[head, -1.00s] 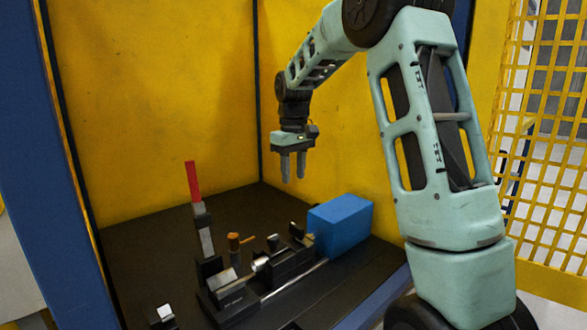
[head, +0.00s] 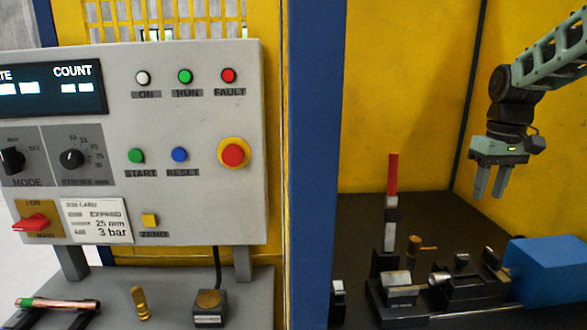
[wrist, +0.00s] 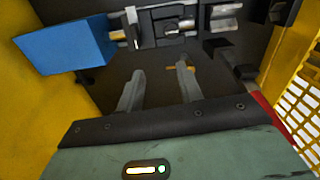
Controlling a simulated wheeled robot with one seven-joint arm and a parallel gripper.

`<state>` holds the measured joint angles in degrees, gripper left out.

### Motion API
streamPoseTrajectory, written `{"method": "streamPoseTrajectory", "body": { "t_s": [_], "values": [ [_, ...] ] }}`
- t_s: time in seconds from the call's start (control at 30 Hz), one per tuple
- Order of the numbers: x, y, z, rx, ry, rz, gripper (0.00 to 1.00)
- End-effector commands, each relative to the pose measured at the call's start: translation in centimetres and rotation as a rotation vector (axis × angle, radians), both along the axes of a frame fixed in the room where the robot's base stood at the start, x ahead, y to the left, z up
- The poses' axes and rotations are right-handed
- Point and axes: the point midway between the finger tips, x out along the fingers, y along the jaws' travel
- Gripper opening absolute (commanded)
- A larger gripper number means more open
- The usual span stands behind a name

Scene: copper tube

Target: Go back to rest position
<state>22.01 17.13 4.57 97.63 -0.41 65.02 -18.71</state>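My gripper (head: 490,181) hangs at the right of the head view, pointing down, above the machine with the blue box (head: 548,270). Its two fingers are apart with nothing between them. In the wrist view my gripper (wrist: 155,88) also shows two separate fingers over the dark machine bed. The blue box (wrist: 65,46) lies to the upper left there. The fingers appear clear of the machine parts. My arm extends out of the head view at the upper right.
A red-topped upright lever (head: 393,174) stands near the gripper. A control panel (head: 130,225) with buttons fills the left. Below it, a copper tube (head: 68,304), a brass piece (head: 139,303) and a small block (head: 209,312) rest on a grey shelf. Yellow walls enclose the machine.

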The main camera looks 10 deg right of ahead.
Motion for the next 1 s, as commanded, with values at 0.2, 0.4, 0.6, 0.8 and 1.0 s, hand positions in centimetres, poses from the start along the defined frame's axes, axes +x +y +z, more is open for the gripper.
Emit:
{"method": "streamPoseTrajectory", "body": {
  "t_s": [0.2, 0.4, 0.6, 0.8, 1.0],
  "values": [
    [-3.4, 15.1, -2.3, 0.037, -0.011, 0.204, 0.36],
    [-11.9, 26.6, -5.1, 0.055, -0.012, 0.398, 0.36],
    [-22.1, 32.1, -8.1, 0.049, -0.009, 0.566, 0.36],
    [-27.5, 32.8, -9.9, 0.036, -0.012, 0.647, 0.36],
    [-28.1, 32.9, -10.1, 0.035, -0.013, 0.654, 0.36]
  ]
}}
